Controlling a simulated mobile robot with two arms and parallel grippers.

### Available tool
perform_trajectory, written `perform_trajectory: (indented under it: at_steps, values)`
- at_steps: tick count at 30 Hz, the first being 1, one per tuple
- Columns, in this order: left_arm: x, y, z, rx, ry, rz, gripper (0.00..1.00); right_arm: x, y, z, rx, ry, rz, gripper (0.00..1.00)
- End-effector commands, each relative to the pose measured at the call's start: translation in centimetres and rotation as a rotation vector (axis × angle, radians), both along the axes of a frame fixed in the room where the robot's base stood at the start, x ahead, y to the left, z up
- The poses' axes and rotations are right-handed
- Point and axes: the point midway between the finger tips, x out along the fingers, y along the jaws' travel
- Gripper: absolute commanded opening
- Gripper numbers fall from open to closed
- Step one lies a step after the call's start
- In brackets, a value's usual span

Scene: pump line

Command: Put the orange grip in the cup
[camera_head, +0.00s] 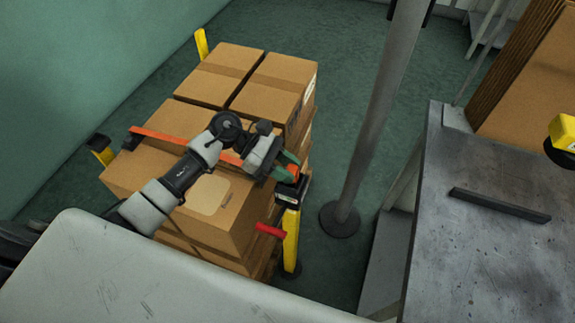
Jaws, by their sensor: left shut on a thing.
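My left arm reaches in from the left over a stack of cardboard boxes. My left gripper (286,167) is at the stack's front right corner, shut on a small orange piece, which looks like the orange grip (292,172). Green shows beside the orange at the fingers. Just below is a dark holder with a pale label (287,193) on top of a yellow post; it may be the cup. I cannot tell whether the grip touches it or is inside it. My right gripper is not in view.
An orange strap (152,134) crosses the boxes (150,170). A red handle (270,230) sticks out by the yellow post (291,240). A grey pole (372,120) stands right of the stack. A grey metal table (490,260) is at the right. Green floor lies between.

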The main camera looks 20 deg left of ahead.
Motion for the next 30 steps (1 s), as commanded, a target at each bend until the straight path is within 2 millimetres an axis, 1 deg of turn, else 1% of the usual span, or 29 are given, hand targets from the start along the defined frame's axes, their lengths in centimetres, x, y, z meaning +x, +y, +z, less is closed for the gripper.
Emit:
perform_trajectory:
  at_steps: [5,8,9,13,14,24,26,29,30]
  values:
    - [0.0,0.0,0.0,0.000,-0.001,0.000,0.06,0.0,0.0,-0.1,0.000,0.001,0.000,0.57]
    - [0.0,0.0,-0.3,0.000,-0.002,-0.001,0.06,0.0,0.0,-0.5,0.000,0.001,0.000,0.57]
    - [0.0,0.0,-0.2,0.000,-0.001,0.000,0.36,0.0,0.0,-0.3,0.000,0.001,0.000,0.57]
    - [0.0,0.0,-0.1,0.000,-0.001,0.000,0.56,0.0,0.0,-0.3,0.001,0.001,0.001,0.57]
    - [0.0,0.0,-0.1,0.000,-0.001,0.000,0.57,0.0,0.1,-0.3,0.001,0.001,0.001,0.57]
    - [0.0,0.2,0.2,0.001,0.000,0.001,0.57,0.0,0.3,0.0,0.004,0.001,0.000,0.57]
    - [0.1,0.9,0.3,0.003,-0.002,0.002,0.57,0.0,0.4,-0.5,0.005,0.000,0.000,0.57]
    - [0.2,2.6,0.9,0.005,-0.003,0.002,0.57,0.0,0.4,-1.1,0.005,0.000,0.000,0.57]
    - [0.2,3.4,1.2,0.006,-0.003,0.002,0.57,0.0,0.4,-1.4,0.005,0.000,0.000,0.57]
